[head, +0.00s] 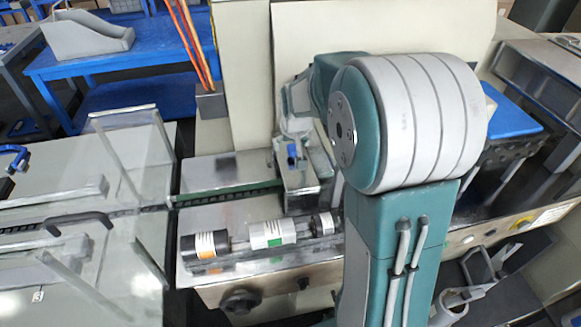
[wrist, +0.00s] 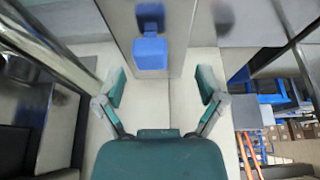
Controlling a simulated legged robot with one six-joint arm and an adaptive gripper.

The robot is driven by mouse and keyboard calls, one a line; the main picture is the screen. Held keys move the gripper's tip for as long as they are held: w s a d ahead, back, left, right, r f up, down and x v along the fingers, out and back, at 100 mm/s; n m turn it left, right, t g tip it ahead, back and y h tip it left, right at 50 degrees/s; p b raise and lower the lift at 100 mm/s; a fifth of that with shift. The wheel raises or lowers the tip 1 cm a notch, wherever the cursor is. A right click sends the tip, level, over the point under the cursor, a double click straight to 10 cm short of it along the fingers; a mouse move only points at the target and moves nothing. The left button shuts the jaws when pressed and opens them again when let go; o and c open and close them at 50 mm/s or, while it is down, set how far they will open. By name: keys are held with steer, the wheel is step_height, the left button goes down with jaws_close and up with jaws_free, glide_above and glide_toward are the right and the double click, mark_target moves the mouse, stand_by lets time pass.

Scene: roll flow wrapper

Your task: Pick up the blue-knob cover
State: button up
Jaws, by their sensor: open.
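The blue-knob cover (head: 299,180) is a grey metal box-like cover on the wrapper machine, with a small blue knob (head: 292,153) on its upper face. In the wrist view the blue knob (wrist: 150,54) stands out from a shiny metal face of the cover (wrist: 122,22), with its reflection behind it. My gripper (wrist: 161,87) is open and empty. Its two fingers are spread wide, left and right of the knob's line, and the knob is just ahead of them, apart from both. In the head view my arm hides part of the gripper and the area right of the cover.
A roller with white and black sections (head: 272,235) lies in front of the cover. A clear guard frame (head: 130,150) stands over the conveyor at left. A blue table (head: 115,60) is farther back. A cream panel rises behind the cover.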

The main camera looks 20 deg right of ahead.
mark_target(294, 147)
steer(key=f, duration=0.1)
steer(key=w+d+f, duration=0.1)
steer(key=f, duration=0.1)
steer(key=shift+w+d+f, duration=0.2)
steer(key=shift+f, duration=0.05)
steer(key=shift+d+f, duration=0.1)
steer(key=shift+d, duration=0.1)
steer(key=shift+a, duration=0.5)
jaws_close()
steer(key=shift+d, duration=0.15)
